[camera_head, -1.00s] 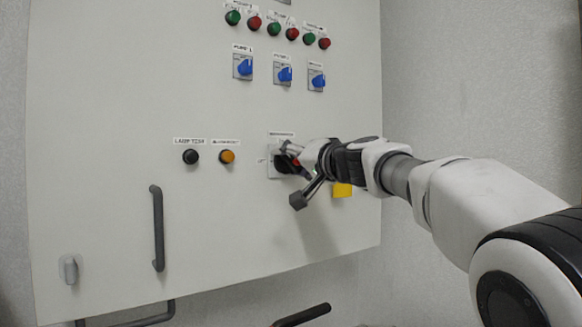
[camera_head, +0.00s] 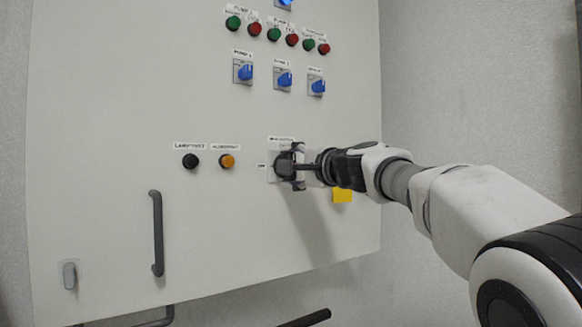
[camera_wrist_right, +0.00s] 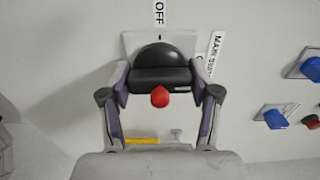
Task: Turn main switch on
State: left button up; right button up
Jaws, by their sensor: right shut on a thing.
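The main switch is a black rotary knob (camera_head: 285,165) on a pale square plate, low on the right part of the white cabinet front. In the right wrist view the knob (camera_wrist_right: 160,66) shows a red tip at its near side, and an OFF label stands above its plate. My right gripper (camera_head: 298,168) reaches in from the right, with its fingers on either side of the knob. In the wrist view the fingers (camera_wrist_right: 160,82) are closed on the knob from left and right. The knob's far side is partly hidden. My left gripper is not in view.
A black button (camera_head: 190,161) and an orange button (camera_head: 228,161) sit left of the switch. Blue selector knobs (camera_head: 285,78) and green and red buttons are above. A yellow tag (camera_head: 342,194) is below the gripper. A dark vertical handle (camera_head: 157,234) protrudes at lower left.

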jog(key=shift+m, duration=0.3)
jog(key=o, duration=1.2)
jog(key=shift+c, duration=0.2)
jog(key=shift+s+d, duration=0.1)
jog(key=v, duration=1.1)
jog(key=shift+s+d, duration=0.25)
